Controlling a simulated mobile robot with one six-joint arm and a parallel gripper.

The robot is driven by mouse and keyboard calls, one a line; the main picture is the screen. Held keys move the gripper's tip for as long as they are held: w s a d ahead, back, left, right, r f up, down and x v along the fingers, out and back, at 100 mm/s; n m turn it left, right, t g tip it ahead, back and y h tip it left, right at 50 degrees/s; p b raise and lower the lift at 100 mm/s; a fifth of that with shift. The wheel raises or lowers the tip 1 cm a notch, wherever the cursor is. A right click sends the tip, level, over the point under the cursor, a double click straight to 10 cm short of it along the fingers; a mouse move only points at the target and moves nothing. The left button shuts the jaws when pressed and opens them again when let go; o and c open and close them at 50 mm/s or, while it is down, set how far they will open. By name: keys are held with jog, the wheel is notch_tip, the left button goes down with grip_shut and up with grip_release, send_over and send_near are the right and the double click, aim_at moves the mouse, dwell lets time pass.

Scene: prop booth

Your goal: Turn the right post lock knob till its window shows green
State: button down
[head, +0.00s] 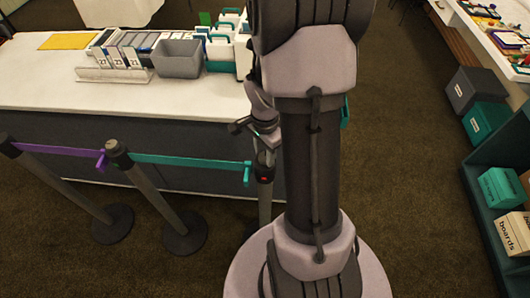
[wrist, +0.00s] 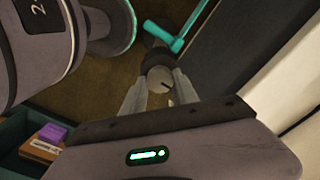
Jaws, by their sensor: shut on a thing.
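The right post (head: 264,198) stands in front of the white-topped counter, partly hidden by my arm. A small red window (head: 263,180) shows near its top. Its lock knob (wrist: 160,79) is a round grey cap with a dark line, seen in the wrist view. My gripper (wrist: 157,88) is shut on the knob, with one finger on each side. In the head view my gripper (head: 265,149) is above the post top, and the knob is hidden there.
A teal belt (head: 190,160) joins the right post to the middle post (head: 148,189). A purple belt (head: 62,151) runs on to the left post (head: 58,184). The counter (head: 190,96) is close behind. Open carpet (head: 410,170) lies right of my arm, before a shelf of boxes (head: 499,188).

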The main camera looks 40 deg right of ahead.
jog(key=shift+n, duration=0.3)
jog(key=n, duration=0.3)
jog(key=shift+n, duration=0.4)
jog(key=n+p, duration=0.1)
jog(key=n, duration=0.2)
jog(key=shift+n, duration=0.3)
jog(key=n+p, duration=0.1)
jog(key=n, duration=0.3)
jog(key=shift+n, duration=0.3)
jog(key=shift+n+p, duration=0.4)
jog(key=shift+n, duration=1.8)
jog(key=c, duration=0.9)
grip_release()
